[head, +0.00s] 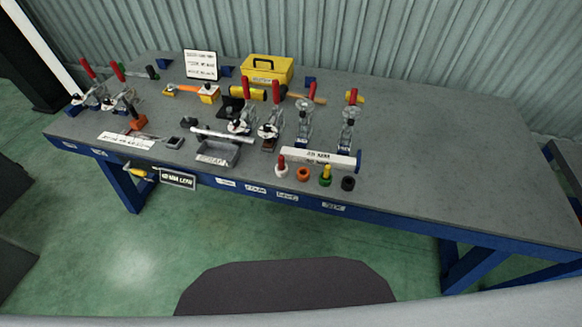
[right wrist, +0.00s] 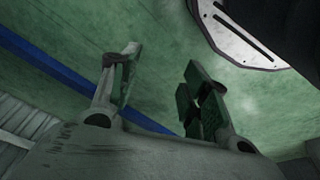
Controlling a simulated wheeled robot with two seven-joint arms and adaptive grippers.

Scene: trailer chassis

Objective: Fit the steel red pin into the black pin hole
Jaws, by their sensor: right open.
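In the head view, a small red-topped pin (head: 282,167) with a pale, steel-looking lower part stands upright near the table's front edge. Whether it sits in a pale collar is too small to tell. A short black ring-like piece (head: 348,184), which looks like the black pin hole, sits to its right along the same edge. My right gripper (right wrist: 160,72) shows only in the right wrist view. Its two fingers are apart with nothing between them, over green floor, away from the pin. My left gripper is not in view.
Between pin and black piece stand an orange ring (head: 303,174) and a green-and-yellow pin (head: 325,176). A long white labelled block (head: 318,158) lies behind them. Several red-handled clamps (head: 303,118) stand further back. A grey tray (head: 218,153) is left. The table's right part is clear.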

